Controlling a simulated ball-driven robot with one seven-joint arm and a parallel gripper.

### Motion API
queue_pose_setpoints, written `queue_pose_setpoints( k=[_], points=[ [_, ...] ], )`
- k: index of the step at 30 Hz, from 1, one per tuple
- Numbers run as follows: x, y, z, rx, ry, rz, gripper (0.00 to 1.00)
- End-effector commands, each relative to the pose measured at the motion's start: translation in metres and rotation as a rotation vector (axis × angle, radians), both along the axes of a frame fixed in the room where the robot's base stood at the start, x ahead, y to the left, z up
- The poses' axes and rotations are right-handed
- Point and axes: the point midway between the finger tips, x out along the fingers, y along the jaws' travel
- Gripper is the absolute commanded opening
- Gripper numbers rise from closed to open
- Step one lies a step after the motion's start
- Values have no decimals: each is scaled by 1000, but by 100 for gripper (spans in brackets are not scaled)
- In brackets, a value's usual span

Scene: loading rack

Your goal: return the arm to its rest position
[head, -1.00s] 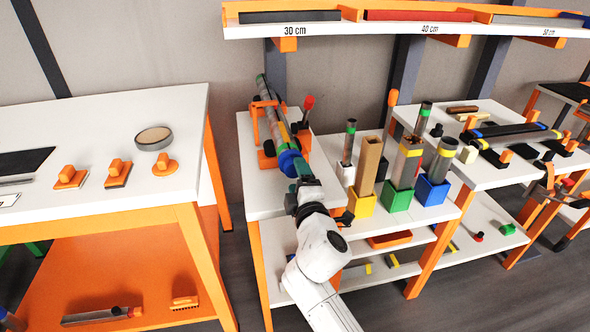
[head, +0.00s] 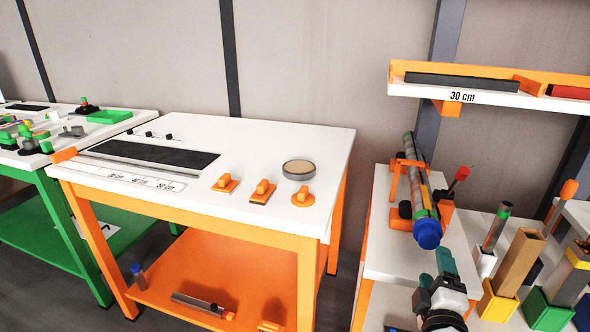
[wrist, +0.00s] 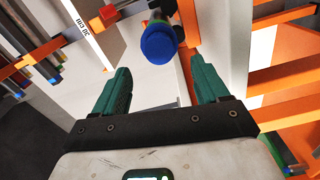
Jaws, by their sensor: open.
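My gripper (head: 436,268) is at the lower right of the head view, in front of the small white-topped rack table. Its two green fingers stand apart with nothing between them, as the wrist view (wrist: 164,88) also shows. Just beyond it, a grey tube with coloured bands and a blue end cap (head: 428,234) lies in an orange holder on the table. In the wrist view the blue cap (wrist: 159,42) is ahead of the fingers, apart from them. My forearm is cut off by the bottom edge of the head view.
A white table with orange legs (head: 330,140) stands left of the arm, bearing orange-handled pieces and a round dish (head: 299,169). A shelf marked 30 cm (head: 500,99) overhangs the rack. Upright tubes in coloured holders (head: 497,305) stand right of my gripper. Floor shows between the tables.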

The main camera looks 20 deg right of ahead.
Motion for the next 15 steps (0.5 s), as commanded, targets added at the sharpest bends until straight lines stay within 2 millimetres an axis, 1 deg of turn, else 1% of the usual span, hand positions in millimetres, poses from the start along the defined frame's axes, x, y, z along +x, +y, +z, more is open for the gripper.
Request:
queue_pose_setpoints(
  k=[2,4,5,7,8,9,11,12,14,15],
  points=[
    [0,0,0,3,1,-1,74],
    [-7,-3,-2,57,7,-21,74],
    [-12,-5,-4,94,13,-35,74],
    [-27,-10,-14,217,33,-80,74],
    [-35,-11,-20,282,47,-105,74],
    [-47,-11,-30,378,72,-140,74],
    [-68,-8,-46,531,117,-198,74],
    [-83,-4,-58,631,153,-236,74],
    [-106,7,-75,775,217,-294,74],
    [-122,17,-85,867,266,-333,74]
  ],
)
